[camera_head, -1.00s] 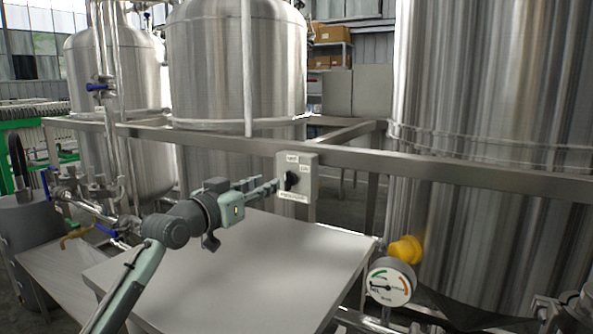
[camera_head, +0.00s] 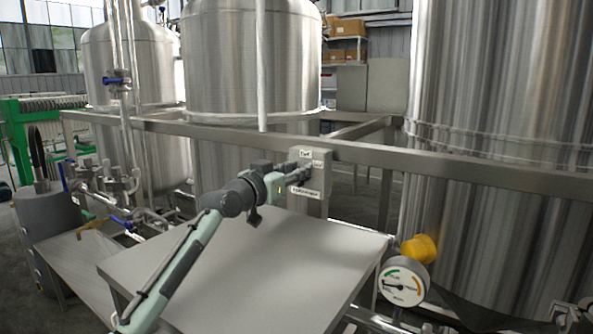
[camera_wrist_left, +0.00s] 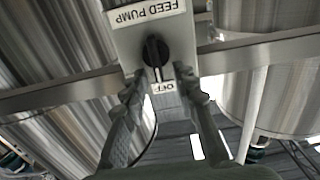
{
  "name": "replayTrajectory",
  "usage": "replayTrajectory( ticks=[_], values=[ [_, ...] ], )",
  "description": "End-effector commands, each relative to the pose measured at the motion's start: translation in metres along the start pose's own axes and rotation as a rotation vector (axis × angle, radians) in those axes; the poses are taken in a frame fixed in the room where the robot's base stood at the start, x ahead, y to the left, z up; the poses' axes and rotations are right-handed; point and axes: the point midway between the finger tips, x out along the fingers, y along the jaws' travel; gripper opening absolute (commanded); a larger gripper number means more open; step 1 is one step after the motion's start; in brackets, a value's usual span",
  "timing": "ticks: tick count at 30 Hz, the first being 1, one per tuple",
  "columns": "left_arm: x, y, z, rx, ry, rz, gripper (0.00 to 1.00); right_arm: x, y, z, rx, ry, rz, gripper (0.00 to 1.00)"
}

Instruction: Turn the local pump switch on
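The pump switch is a black knob (camera_wrist_left: 155,52) on a light grey box (camera_head: 325,178) mounted on the metal rail. In the left wrist view the box face shows upside down, with a "FEED PUMP" label (camera_wrist_left: 147,13) and an "OFF" label (camera_wrist_left: 163,88). The knob lies lengthwise towards the "OFF" label. My left gripper (camera_head: 302,172) is right at the box front and hides the knob in the head view. In the left wrist view its two fingers (camera_wrist_left: 160,82) are apart, with the knob just beyond and between the tips; contact is unclear. My right gripper is out of view.
A metal table (camera_head: 262,265) stands below the box. A long rail (camera_head: 430,167) runs past the box in front of large steel tanks (camera_head: 490,120). A pressure gauge (camera_head: 403,283) and a yellow fitting (camera_head: 419,249) are at the lower right.

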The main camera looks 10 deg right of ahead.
Motion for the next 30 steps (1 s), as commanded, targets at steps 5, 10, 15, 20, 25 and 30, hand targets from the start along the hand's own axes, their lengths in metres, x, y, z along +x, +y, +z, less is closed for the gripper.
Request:
replayTrajectory(
  ticks=[5,10,15,20,25,30],
  values=[
    [0.0,0.0,0.0,0.0,0.0,0.0,0.16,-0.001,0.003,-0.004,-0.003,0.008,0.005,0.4],
    [0.0,0.0,0.0,0.0,-0.001,0.0,0.0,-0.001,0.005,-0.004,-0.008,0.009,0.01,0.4],
    [0.0,0.0,0.0,0.0,-0.001,0.0,0.0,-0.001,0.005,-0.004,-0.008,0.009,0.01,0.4],
    [0.0,0.0,0.001,0.012,-0.001,-0.001,0.0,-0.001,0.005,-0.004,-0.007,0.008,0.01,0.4],
    [-0.001,0.001,0.002,0.067,-0.002,-0.001,0.0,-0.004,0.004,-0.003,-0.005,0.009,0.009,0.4],
    [0.0,0.003,0.002,0.175,-0.002,0.0,0.0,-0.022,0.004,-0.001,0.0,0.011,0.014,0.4]
  ],
)
